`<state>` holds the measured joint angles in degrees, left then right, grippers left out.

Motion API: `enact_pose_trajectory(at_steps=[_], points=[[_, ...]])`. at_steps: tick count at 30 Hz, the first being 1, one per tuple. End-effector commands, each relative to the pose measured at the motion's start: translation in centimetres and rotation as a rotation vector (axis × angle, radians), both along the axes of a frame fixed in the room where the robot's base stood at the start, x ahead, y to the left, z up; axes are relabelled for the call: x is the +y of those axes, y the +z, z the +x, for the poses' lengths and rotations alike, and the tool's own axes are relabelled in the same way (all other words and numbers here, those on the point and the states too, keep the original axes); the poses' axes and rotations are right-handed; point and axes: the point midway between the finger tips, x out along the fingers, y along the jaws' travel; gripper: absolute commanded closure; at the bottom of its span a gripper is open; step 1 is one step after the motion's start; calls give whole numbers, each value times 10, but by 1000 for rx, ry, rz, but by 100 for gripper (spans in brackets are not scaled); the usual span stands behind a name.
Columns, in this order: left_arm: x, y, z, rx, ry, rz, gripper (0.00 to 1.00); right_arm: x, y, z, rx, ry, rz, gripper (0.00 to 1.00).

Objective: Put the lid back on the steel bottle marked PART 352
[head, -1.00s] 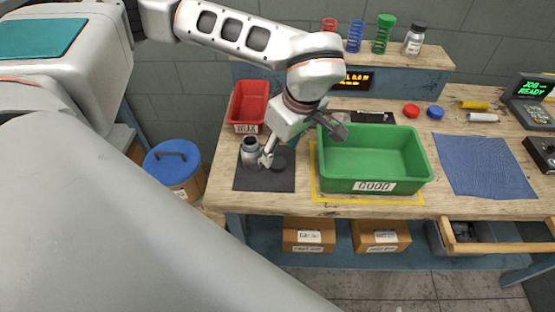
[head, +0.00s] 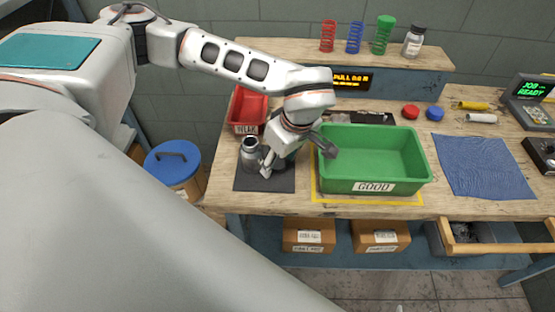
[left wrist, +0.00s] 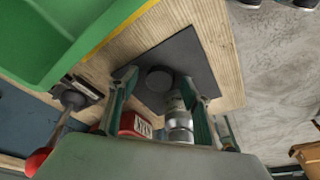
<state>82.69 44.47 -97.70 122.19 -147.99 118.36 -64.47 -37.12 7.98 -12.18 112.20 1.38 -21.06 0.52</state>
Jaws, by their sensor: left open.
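An open steel bottle (head: 250,152) stands upright on the black mat (head: 250,183) at the bench's left; no marking on it is readable. It also shows in the left wrist view (left wrist: 180,125), beside one finger; contact cannot be told. A dark round lid (left wrist: 159,79) lies flat on the mat (left wrist: 195,55) next to the bottle. In the head view my gripper hides most of the lid. My left gripper (head: 297,156) is open and empty above the mat. In the left wrist view its fingertips (left wrist: 159,82) are spread to either side of the lid.
A green GOOD bin (head: 373,186) stands close right of my left gripper. A red bin (head: 247,128) is behind the bottle. A capped bottle (head: 413,43) and several coloured springs stand on the back shelf. A blue cloth (head: 484,167) lies at right.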

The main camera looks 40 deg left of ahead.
Motion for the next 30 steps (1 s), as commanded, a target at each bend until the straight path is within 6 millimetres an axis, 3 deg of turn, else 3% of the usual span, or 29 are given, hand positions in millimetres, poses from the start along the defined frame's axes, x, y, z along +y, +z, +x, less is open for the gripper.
enact_pose_trajectory(at_steps=[5, 6, 9, 23, 30], points=[[0, 0, 0, 0, 0, 0, 52, 0, 0, 0, 0, 0, 0, 55], [0, 0, 0, 0, 0, 0, 62, 0, 0, 0, 0, 0, 0, 55], [0, 0, 0, 0, 0, 0, 80, 0, 1, 0, -1, 0, 0, 55], [0, 5, 1, -2, 0, 0, 80, 0, 3, 1, -6, 0, 1, 55], [0, 33, 1, -4, 0, 0, 80, 0, 3, 1, -5, 0, 1, 55]])
